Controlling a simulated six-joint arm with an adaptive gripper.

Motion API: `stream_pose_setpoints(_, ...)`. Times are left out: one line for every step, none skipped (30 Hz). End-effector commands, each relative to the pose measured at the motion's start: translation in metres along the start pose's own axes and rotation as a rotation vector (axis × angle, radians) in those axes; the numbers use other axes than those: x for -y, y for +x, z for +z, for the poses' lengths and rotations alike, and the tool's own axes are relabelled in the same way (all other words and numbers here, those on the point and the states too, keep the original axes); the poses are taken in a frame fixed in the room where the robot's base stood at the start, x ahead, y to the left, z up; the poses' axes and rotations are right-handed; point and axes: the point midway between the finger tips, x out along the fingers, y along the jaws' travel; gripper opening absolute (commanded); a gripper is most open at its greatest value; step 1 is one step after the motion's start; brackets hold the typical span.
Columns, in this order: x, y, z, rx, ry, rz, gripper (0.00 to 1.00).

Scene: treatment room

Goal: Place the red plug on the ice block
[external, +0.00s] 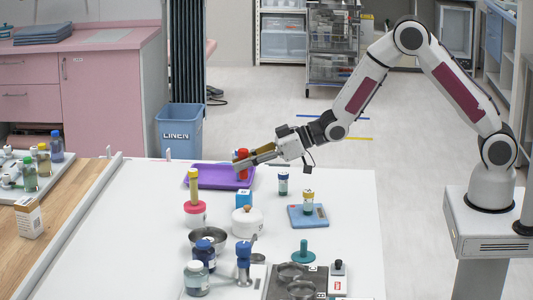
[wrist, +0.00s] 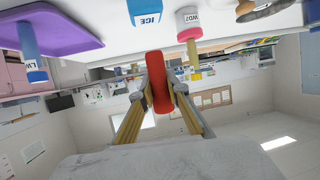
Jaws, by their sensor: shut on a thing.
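The red plug (external: 243,171) is held between the fingertips of my gripper (external: 241,162), which is shut on it. In the external view it is over the purple tray's right part; whether it touches the tray is unclear. In the wrist view the red plug (wrist: 158,82) stands between both fingers of my gripper (wrist: 160,95). The ice block (external: 243,198) is a small blue block on the white table, nearer the camera than the plug and behind a white pot. In the wrist view the ice block (wrist: 146,13) shows upside down with an ICE label, apart from the plug.
The purple tray (external: 205,184) lies at the table's back. A white jar (external: 195,219) with a red lid and yellow peg stands left of the ice block, the white pot (external: 247,225) in front. A vial (external: 283,186) and a blue pad (external: 296,221) are to the right.

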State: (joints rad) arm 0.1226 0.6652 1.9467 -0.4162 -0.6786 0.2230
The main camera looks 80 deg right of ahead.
Motion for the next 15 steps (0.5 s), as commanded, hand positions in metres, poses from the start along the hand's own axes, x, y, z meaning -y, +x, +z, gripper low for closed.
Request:
stream_pose_setpoints(0.0, 0.0007, 0.0016, 0.0, 0.0, 0.0, 0.1)
stream_pose_setpoints(0.0, 0.0009, 0.0019, -0.001, -0.001, 0.0, 0.1)
stream_pose_setpoints(0.0, 0.0009, 0.0021, -0.001, -0.001, 0.0, 0.1)
stream_pose_setpoints(0.0, 0.001, 0.002, -0.001, -0.001, 0.0, 0.1)
stream_pose_setpoints(0.0, 0.0009, 0.002, -0.001, -0.001, 0.0, 0.1)
stream_pose_setpoints(0.0001, 0.0009, 0.0019, -0.001, -0.001, 0.0, 0.1)
stream_pose_setpoints(0.0001, 0.0009, 0.0019, -0.001, -0.001, 0.0, 0.1)
stream_pose_setpoints(0.0001, 0.0009, 0.0019, -0.001, -0.001, 0.0, 0.1)
stream_pose_setpoints(0.0001, 0.0009, 0.0018, -0.001, -0.001, 0.0, 0.1)
stream_pose_setpoints(0.0, 0.0009, 0.0019, -0.001, -0.001, 0.0, 0.1)
stream_pose_setpoints(0.0, 0.001, 0.0022, -0.001, -0.001, 0.0, 0.1)
stream_pose_setpoints(0.0, 0.0013, 0.003, -0.001, -0.001, 0.0, 0.1)
stream_pose_setpoints(0.0001, 0.0017, 0.004, 0.0, -0.001, 0.0, 0.1)
stream_pose_setpoints(0.0001, 0.0022, 0.0054, 0.0, -0.001, 0.0, 0.1)
stream_pose_setpoints(0.0001, 0.0032, 0.0079, 0.0, -0.001, 0.0, 0.1)
